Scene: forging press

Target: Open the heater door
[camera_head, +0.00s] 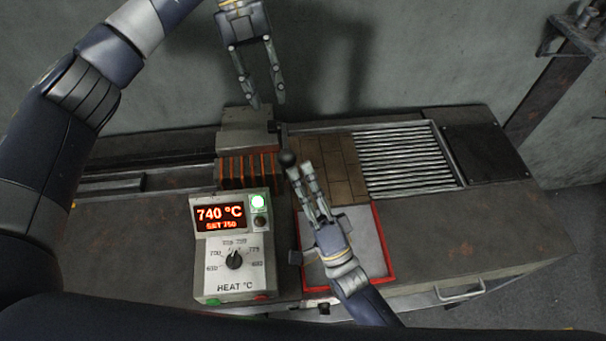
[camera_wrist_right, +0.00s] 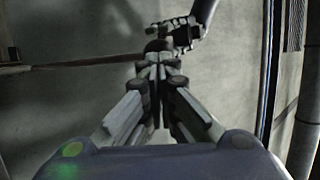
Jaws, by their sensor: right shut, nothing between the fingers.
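The heater (camera_head: 245,133) is a grey block at the back of the bench, with dark slats and an orange glow (camera_head: 248,170) at its front. A dark round knob (camera_head: 286,158) stands at its right side; whether it belongs to the door I cannot tell. My right gripper (camera_head: 298,170) is shut and empty, its fingertips at or just beside the knob; contact is unclear. In the right wrist view the fingertips (camera_wrist_right: 158,62) meet just below a dark round shape (camera_wrist_right: 157,46). My left gripper (camera_head: 268,103) is open and empty, above and behind the heater.
A control box (camera_head: 233,250) reads 740 °C, set 750, with a lit green lamp. A red-edged pale plate (camera_head: 378,240) lies under my right gripper. Brown bricks (camera_head: 343,170) and a roller grate (camera_head: 405,160) are to the right. A wall stands behind the bench.

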